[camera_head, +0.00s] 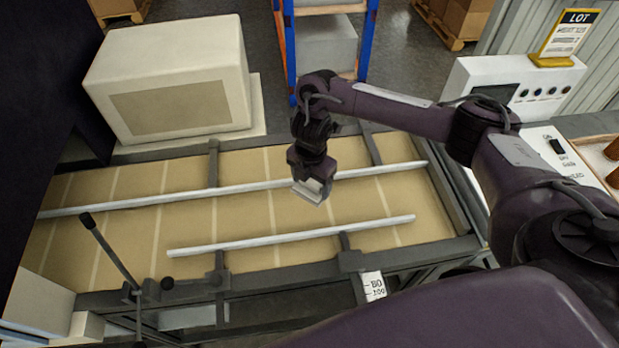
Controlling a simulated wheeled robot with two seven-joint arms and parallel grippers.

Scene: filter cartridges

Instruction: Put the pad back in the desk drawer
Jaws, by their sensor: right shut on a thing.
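My right gripper (311,180) hangs down over the tan conveyor belt, near the far metal guide rail. It is shut on a small pale, flat-edged piece (308,193), which looks like the pad. Most of that piece is hidden by the jaws. I cannot tell whether it touches the rail or belt. My left gripper is out of view. I see no desk drawer that I can make out in this view.
The conveyor belt (130,230) carries two pale guide rails, the near one (290,237) shorter. A large white box-shaped machine (172,80) stands behind at left. A black lever (110,250) rises at front left. A control box (515,88) and LOT sign (569,35) are at right.

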